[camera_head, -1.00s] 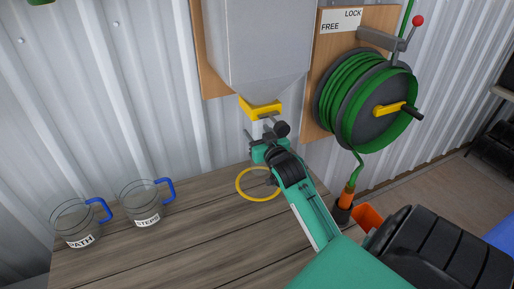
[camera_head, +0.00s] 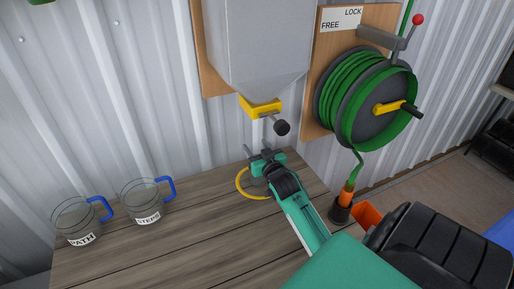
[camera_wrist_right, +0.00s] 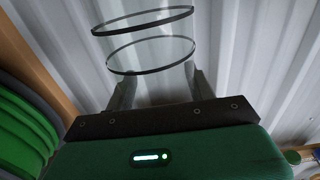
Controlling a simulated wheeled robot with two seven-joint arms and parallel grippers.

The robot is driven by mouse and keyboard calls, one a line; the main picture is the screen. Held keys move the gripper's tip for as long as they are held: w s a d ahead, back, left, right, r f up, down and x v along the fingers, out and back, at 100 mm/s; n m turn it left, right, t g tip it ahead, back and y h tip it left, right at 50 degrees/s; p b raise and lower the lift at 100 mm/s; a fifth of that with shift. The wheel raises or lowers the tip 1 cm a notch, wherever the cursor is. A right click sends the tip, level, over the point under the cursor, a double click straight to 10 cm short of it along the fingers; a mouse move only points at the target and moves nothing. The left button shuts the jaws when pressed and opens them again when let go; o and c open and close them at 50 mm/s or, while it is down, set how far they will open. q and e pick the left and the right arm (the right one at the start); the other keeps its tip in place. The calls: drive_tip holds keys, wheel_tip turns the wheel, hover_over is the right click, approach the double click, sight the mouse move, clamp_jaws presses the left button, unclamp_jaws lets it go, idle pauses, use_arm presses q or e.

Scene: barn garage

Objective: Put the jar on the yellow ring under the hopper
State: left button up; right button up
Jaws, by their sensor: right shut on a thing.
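My right gripper (camera_head: 262,156) is shut on a clear glass jar, seen in the right wrist view (camera_wrist_right: 150,56) between the two fingers with dark bands around it. In the head view the jar is hard to make out behind and beside the gripper. The yellow ring (camera_head: 239,188) lies on the bench top; the gripper and arm cover its right part. I cannot tell whether the jar touches the bench. The grey hopper (camera_head: 258,45) hangs above, with a yellow outlet (camera_head: 261,108) and a black-knobbed rod. My left gripper is not in view.
Two glass jugs with blue handles, labelled PATH (camera_head: 82,240) and STEPS (camera_head: 148,219), stand at the left of the wooden bench (camera_head: 180,250). A green hose reel (camera_head: 365,100) hangs at right, with an orange nozzle (camera_head: 346,194) below. The bench's middle is clear.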

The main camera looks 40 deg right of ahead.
drive_tip(key=o, duration=1.2)
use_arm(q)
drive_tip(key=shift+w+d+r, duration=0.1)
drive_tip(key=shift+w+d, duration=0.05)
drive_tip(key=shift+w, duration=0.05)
use_arm(e)
drive_tip(key=shift+o, duration=0.9)
drive_tip(key=shift+s+r, duration=0.1)
drive_tip(key=shift+s+a, duration=0.15)
drive_tip(key=shift+s, duration=0.2)
use_arm(q)
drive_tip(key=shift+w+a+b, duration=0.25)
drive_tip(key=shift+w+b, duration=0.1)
drive_tip(key=shift+b, duration=0.15)
use_arm(e)
drive_tip(key=v, duration=1.1)
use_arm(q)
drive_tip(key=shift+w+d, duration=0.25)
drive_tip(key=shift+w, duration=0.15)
